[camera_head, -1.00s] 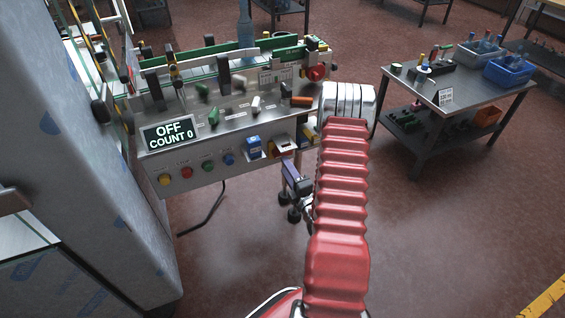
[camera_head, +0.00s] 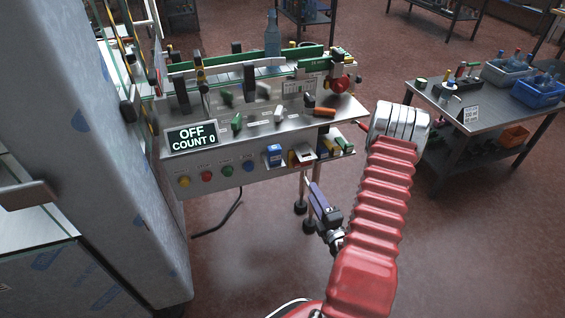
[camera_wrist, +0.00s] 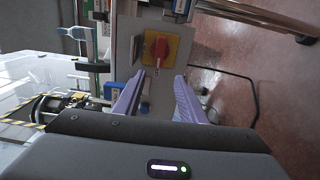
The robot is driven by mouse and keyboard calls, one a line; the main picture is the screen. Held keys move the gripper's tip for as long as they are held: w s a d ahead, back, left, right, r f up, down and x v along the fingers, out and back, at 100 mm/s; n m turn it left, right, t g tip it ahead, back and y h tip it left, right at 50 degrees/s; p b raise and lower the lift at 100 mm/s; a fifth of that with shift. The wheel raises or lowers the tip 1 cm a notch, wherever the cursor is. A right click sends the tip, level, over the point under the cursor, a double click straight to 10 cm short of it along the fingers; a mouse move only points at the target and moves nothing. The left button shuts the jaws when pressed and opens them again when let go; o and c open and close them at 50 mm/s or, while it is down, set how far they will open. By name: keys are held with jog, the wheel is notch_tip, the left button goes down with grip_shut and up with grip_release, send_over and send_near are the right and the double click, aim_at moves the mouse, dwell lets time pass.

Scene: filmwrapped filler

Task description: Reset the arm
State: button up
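My arm, in a red ribbed sleeve, rises in the head view and bends at a silver joint. My gripper (camera_wrist: 159,90) shows in the wrist view as two purple fingers, spread apart with nothing between them. In the head view the gripper (camera_head: 318,200) hangs beside the red arm, below the front of the filler machine (camera_head: 232,172). The wrist view shows a red rotary switch on a yellow plate (camera_wrist: 158,50) beyond the fingertips, apart from them. The machine's display (camera_head: 192,137) reads OFF, COUNT 0.
A large grey cabinet (camera_head: 120,190) stands at the left. A metal side table (camera_head: 440,103) with blue bins (camera_head: 540,92) stands at the right. A black cable (camera_head: 220,222) lies on the floor under the machine. The floor in front is clear.

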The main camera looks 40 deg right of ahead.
dwell(0.3)
jog(key=s+f+m+g+y, duration=0.1)
jog(key=s+f+m+g, duration=0.35)
jog(key=f, duration=0.25)
jog(key=s+f+m+g+y, duration=0.1)
jog(key=s+f+m+g, duration=0.2)
jog(key=f+m+g, duration=0.4)
jog(key=s+a+r+m+y, duration=0.1)
jog(key=a+r, duration=0.9)
jog(key=r, duration=0.4)
jog(key=s+a+r+m+y, duration=0.1)
jog(key=s+a+r, duration=0.1)
jog(key=a+r, duration=0.8)
jog(key=s+a+r+m+y, duration=0.1)
jog(key=a+r, duration=1)
jog(key=r, duration=0.8)
jog(key=shift+s+r, duration=0.15)
jog(key=shift+s, duration=0.1)
jog(key=shift+a+m, duration=0.1)
jog(key=shift+m, duration=0.15)
